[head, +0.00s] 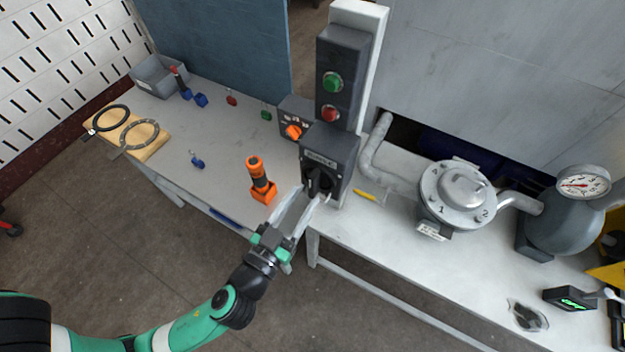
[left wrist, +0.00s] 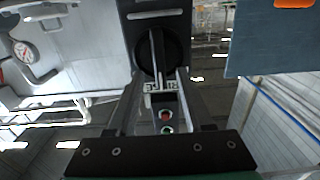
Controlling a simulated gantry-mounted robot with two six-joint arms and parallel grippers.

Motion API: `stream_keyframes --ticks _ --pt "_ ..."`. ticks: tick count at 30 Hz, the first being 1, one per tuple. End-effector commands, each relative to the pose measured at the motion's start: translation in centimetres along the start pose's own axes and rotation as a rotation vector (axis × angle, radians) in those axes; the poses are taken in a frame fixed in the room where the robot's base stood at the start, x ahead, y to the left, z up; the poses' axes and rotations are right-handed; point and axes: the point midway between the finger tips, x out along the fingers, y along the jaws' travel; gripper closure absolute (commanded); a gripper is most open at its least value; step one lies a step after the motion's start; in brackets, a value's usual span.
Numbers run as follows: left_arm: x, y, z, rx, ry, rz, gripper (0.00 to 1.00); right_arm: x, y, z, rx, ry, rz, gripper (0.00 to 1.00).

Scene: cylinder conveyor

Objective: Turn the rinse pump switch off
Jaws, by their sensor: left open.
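The rinse pump switch is a black rotary knob (head: 321,182) on the front of a dark grey box (head: 330,150) with a label plate above the knob. In the left wrist view the knob (left wrist: 172,52) shows a raised bar handle, with the label plate (left wrist: 160,87) beside it, partly readable and upside down. My left gripper (head: 314,195) is open, its two pale fingers reaching to the knob. In the left wrist view its fingertips (left wrist: 160,76) lie on either side of the bar handle. I cannot tell if they touch it. My right gripper is out of view.
A green button (head: 333,82) and red button (head: 331,114) sit on the column above. A box with an orange knob (head: 293,131) is behind left. An orange-and-black tool (head: 259,180) stands close left of my gripper. A round grey valve (head: 457,195) is right.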

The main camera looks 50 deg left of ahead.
Motion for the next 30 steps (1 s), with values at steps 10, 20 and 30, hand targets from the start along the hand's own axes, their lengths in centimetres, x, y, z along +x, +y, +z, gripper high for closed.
stream_keyframes --ticks 10,20,30 --pt "5.1 0.0 -0.1 0.000 -0.001 0.001 0.49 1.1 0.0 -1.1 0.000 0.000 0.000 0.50" --pt "5.2 0.1 0.0 0.000 -0.001 0.002 0.61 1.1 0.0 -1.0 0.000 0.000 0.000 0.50" --pt "5.2 0.1 0.0 0.000 -0.001 0.002 1.00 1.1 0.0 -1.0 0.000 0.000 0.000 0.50"
